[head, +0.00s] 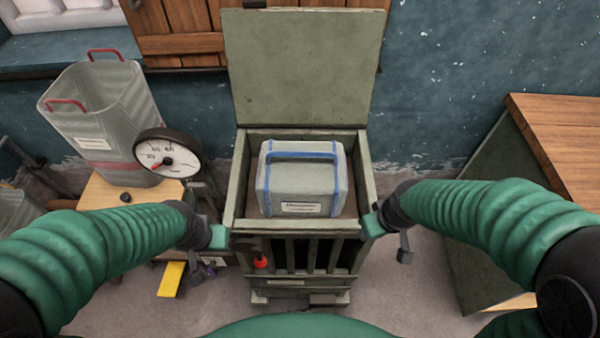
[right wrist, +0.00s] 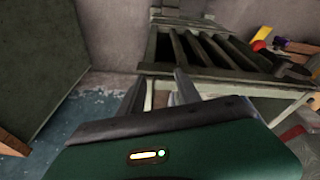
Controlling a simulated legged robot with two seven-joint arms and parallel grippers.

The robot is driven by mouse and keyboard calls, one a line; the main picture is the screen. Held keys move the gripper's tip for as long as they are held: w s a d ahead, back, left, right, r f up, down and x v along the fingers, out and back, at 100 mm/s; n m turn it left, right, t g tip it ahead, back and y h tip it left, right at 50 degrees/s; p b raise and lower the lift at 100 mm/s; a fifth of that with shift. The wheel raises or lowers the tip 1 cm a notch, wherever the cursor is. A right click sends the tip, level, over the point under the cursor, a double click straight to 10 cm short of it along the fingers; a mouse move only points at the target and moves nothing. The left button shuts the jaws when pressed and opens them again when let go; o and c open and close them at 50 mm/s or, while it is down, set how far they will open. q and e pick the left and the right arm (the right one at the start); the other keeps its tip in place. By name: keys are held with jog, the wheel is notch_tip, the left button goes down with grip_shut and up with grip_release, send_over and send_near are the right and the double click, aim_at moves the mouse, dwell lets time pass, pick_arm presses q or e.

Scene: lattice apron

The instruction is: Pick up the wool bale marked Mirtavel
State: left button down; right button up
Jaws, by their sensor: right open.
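A grey-white wool bale (head: 297,188) with blue straps and a blue handle bar across its top sits inside an open green slatted box (head: 240,185). Its front carries a white label (head: 301,207) whose writing is too small to read. My right gripper (head: 404,250) is outside the box, by its front right corner. In the right wrist view my right gripper (right wrist: 160,84) is open with nothing between its fingers, and the box's slats lie beyond. My left gripper (head: 198,270) is outside the box's front left corner, small and dark; its jaws are unclear.
The box's lid (head: 300,70) stands raised at the back. A clear bin with red handles (head: 105,115) and a round dial (head: 167,157) stand on the left on a wooden stand (head: 100,192). A wooden-topped bench (head: 565,145) is at the right. A red-tipped item (head: 260,262) hangs on the box's front.

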jog(key=w+a+r+n+y+p, duration=0.2)
jog(key=w+a+r+n+p, duration=0.4)
jog(key=w, duration=0.3)
jog(key=n+y+p, duration=0.3)
jog(key=n+p, duration=0.2)
jog(key=n, duration=0.2)
send_near(304, 153)
jog(key=shift+t, duration=0.4)
jog(key=x, duration=0.4)
jog(key=p+x, duration=0.1)
jog(key=x, duration=0.1)
jog(key=shift+s+a+r, duration=0.1)
jog(key=shift+s+a, duration=0.15)
jog(key=shift+a, duration=0.1)
jog(key=shift+a+f, duration=0.15)
jog(key=shift+f, duration=0.15)
jog(key=x, duration=0.1)
jog(key=p+x, duration=0.1)
jog(key=x, duration=0.2)
jog(key=shift+d+f+p, duration=0.15)
jog(key=shift+d+p, duration=0.15)
jog(key=shift+p, duration=0.1)
jog(key=shift+f, duration=0.25)
jog(key=shift+w+a, duration=0.1)
grip_shut()
